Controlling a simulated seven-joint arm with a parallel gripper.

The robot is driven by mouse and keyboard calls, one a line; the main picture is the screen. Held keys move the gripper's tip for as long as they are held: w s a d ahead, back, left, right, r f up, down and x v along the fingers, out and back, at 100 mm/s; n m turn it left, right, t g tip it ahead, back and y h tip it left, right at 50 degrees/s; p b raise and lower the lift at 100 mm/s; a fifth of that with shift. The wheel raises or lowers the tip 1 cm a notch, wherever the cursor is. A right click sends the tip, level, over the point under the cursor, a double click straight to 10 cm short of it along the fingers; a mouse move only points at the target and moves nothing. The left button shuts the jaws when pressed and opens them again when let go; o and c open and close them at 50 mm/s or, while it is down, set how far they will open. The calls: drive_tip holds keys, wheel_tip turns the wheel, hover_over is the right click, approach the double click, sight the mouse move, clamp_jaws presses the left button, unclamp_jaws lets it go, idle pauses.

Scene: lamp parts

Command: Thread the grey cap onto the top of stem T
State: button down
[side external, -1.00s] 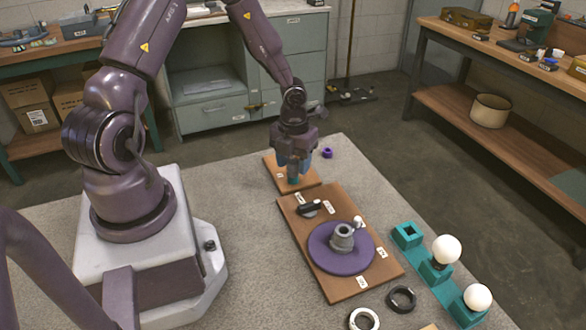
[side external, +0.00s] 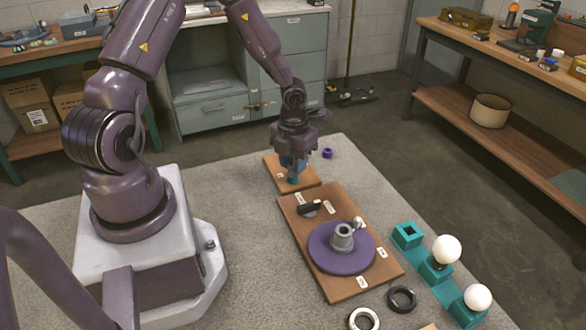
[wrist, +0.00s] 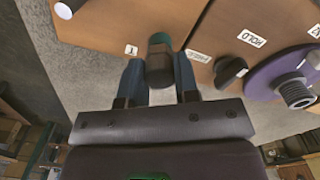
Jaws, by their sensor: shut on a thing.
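The teal stem T (side external: 293,180) stands upright on the small wooden board (side external: 273,163) at the back of the mat, beside a "T" label (wrist: 131,49). My gripper (side external: 294,164) points down over it. In the wrist view the dark grey cap (wrist: 159,68) sits between my two blue fingers, and my gripper (wrist: 159,82) is shut on it. A teal edge of the stem (wrist: 160,38) shows just beyond the cap, in line with it. The fingers hide the join in the side view, so I cannot tell how far the cap is on the thread.
A larger wooden board (side external: 345,289) holds a purple disc (side external: 325,258) with a grey threaded socket (side external: 342,238) and a black knob (side external: 310,208). A teal holder (side external: 408,235) with white bulbs stands at right. Two rings lie in front.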

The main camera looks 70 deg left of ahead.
drive_tip(key=m, duration=0.3)
drive_tip(key=shift+w+d, duration=0.1)
drive_tip(key=shift+m, duration=0.4)
drive_tip(key=c, duration=0.8)
unclamp_jaws()
